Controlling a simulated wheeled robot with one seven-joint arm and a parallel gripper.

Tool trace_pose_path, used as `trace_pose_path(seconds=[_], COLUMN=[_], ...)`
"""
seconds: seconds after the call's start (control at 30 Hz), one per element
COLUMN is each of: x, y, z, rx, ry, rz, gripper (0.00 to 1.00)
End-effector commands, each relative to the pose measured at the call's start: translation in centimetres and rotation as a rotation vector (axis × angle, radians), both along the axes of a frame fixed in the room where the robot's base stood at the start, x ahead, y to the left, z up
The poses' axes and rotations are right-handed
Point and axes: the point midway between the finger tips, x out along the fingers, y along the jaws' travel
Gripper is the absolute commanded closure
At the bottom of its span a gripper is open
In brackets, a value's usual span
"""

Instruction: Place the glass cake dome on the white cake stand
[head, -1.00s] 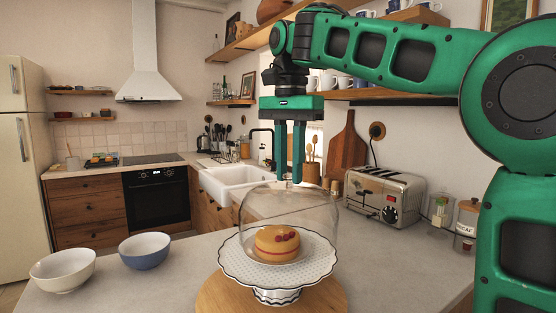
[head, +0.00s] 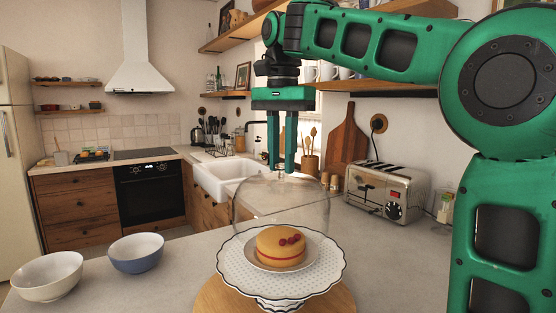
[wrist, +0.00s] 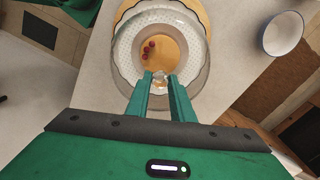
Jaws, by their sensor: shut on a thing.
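The clear glass cake dome (head: 240,206) hangs upright from my gripper (head: 281,168), which is shut on the knob at its top. The white cake stand (head: 230,265), with a dotted plate and dark scalloped rim, is below. A yellow cake (head: 280,247) with red berries sits on it. In the head view the dome is roughly centred left to right over the stand, its lower part overlapping the cake. In the wrist view my gripper (wrist: 160,80) holds the knob over the stand (wrist: 128,20). I cannot tell the gap between dome rim and plate.
The stand is on a round wooden board (head: 335,300) on the counter. A white bowl (head: 48,277) and a blue bowl (head: 137,254) are at left. A toaster (head: 385,192) and a cutting board (head: 347,145) stand behind at right. Wooden shelves (head: 375,88) run above.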

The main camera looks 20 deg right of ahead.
Motion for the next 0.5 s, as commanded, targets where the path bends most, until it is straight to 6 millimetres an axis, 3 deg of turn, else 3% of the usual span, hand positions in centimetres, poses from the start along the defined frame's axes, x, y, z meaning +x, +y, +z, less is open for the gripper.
trace_pose_path(seconds=[0.17,0.5], x=[0.0,-0.1], y=[-0.1,-0.1], z=[-0.6,-3.8], rx=[0.0,0.001], ry=[-0.001,0.001], rz=[-0.002,-0.002], gripper=[1.0,1.0])
